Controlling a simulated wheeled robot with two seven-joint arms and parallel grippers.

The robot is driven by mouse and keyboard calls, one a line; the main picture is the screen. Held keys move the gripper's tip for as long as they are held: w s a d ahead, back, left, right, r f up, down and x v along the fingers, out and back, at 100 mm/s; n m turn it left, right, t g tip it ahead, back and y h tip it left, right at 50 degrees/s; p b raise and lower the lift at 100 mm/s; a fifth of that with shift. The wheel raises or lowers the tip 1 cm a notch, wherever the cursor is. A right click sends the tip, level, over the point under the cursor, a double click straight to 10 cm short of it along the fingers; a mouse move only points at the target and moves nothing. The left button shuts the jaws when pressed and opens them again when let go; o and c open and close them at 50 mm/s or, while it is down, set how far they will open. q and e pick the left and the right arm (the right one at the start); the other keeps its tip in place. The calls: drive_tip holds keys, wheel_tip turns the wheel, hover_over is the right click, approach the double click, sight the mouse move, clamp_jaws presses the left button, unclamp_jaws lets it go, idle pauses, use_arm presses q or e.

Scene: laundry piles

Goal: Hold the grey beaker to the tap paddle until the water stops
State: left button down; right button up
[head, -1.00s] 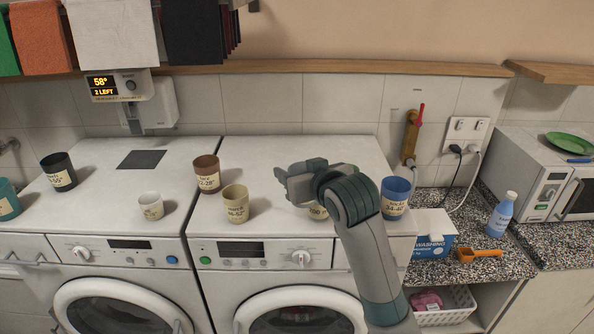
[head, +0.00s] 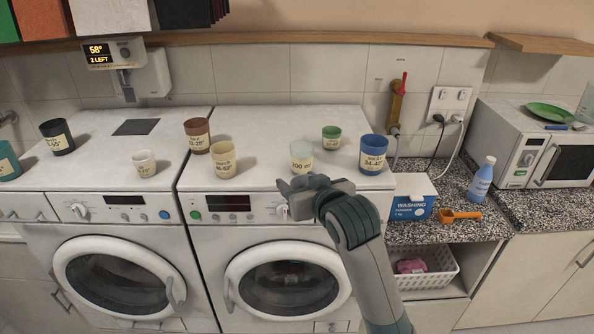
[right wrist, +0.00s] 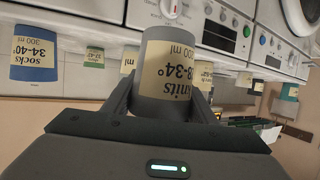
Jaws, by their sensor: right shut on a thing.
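My right gripper (right wrist: 166,108) is shut on the grey beaker (right wrist: 165,75), which carries a cream label reading "knits", a range ending in 34° and "300 ml". In the head view my right gripper (head: 300,195) is in front of the right washer's control panel; the beaker is hard to make out there. The water dispenser (head: 155,72) is on the back wall at upper left, far from the gripper. Its display (head: 100,53) reads "58°" and "2 LEFT". Its tap paddle (head: 127,88) hangs below. My left gripper is not in view.
On the washer tops stand a black cup (head: 57,135), white cup (head: 144,162), brown cup (head: 197,135), cream cup (head: 222,160), pale cup (head: 301,155), green cup (head: 331,137) and blue cup (head: 373,152). A dark square (head: 136,127) lies clear below the dispenser.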

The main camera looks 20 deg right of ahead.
drive_tip(key=s+f+b, duration=0.5)
drive_tip(key=s+f, duration=0.1)
drive_tip(key=f, duration=0.5)
drive_tip(key=s+d+f+m+h+b, duration=0.1)
drive_tip(key=s+f+b, duration=0.5)
drive_tip(key=f, duration=0.4)
drive_tip(key=shift+d+f, duration=0.2)
drive_tip(key=shift+f, duration=0.2)
drive_tip(key=shift+w+a, duration=0.1)
